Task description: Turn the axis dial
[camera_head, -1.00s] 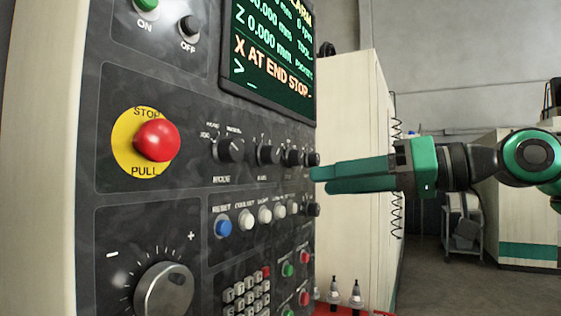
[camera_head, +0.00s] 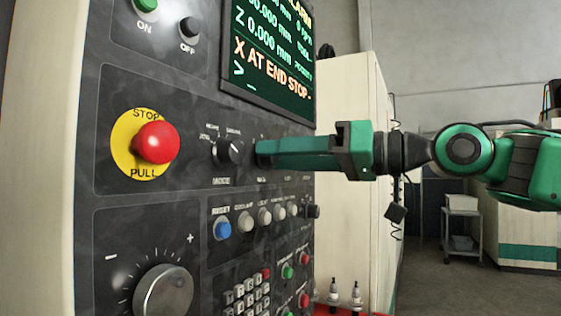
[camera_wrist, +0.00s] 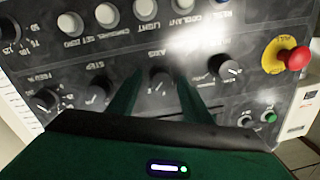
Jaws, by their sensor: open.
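The axis dial (camera_wrist: 160,81) is a dark round knob under the AXIS label in the wrist view, where the panel appears upside down. My gripper (camera_wrist: 159,75) is open, with its two green fingers on either side of the dial. I cannot tell whether either finger touches it. In the head view my gripper (camera_head: 258,152) reaches in from the right with its fingertips at the panel, just right of the mode dial (camera_head: 231,151). There the fingers hide the axis dial.
A red stop button (camera_head: 156,143) on a yellow disc sits left of the mode dial. The step dial (camera_wrist: 98,89) is on the other side. A row of push buttons (camera_head: 264,216) runs below. The screen (camera_head: 272,50) above reads "X AT END STOP".

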